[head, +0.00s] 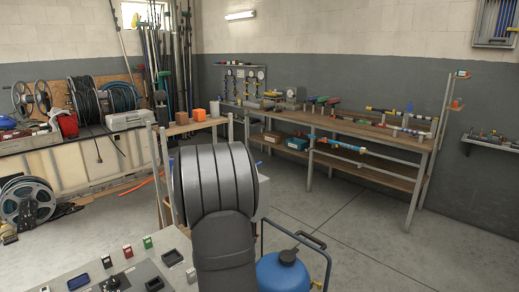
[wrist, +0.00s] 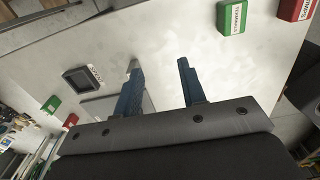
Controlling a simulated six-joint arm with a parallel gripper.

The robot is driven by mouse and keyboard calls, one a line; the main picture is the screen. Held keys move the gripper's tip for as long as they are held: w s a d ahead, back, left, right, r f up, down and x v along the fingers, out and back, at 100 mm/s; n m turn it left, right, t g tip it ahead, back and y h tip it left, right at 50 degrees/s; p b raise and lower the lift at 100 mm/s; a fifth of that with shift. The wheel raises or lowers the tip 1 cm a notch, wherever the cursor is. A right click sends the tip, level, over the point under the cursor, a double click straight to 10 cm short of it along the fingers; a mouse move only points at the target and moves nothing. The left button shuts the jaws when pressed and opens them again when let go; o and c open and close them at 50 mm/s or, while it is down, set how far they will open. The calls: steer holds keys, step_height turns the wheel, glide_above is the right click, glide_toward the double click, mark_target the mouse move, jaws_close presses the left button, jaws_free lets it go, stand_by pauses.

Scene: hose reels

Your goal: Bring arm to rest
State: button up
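My gripper (wrist: 158,64) shows in the wrist view with its two blue-sided fingers apart. Nothing is held between them; only a pale surface (wrist: 170,30) shows in the gap. Height above that surface is hard to tell. In the head view my arm rises at bottom centre, and the gripper itself is not visible there.
In the head view, a blue tank (head: 283,276) stands close at bottom right. A workbench (head: 350,128) lines the back; floor between is clear.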

steer(key=s+a+r, duration=0.3)
steer(key=a, duration=0.5)
steer(key=a+f, duration=0.2)
steer(key=a, duration=0.1)
steer(key=a+f, duration=0.2)
steer(key=a, duration=0.2)
steer(key=a+f, duration=0.2)
steer(key=a, duration=0.2)
steer(key=shift+a+f, duration=0.15)
steer(key=shift+f, duration=0.25)
step_height(320, 180, down, 2)
steer(key=shift+a+f, duration=0.1)
steer(key=shift+f, duration=0.7)
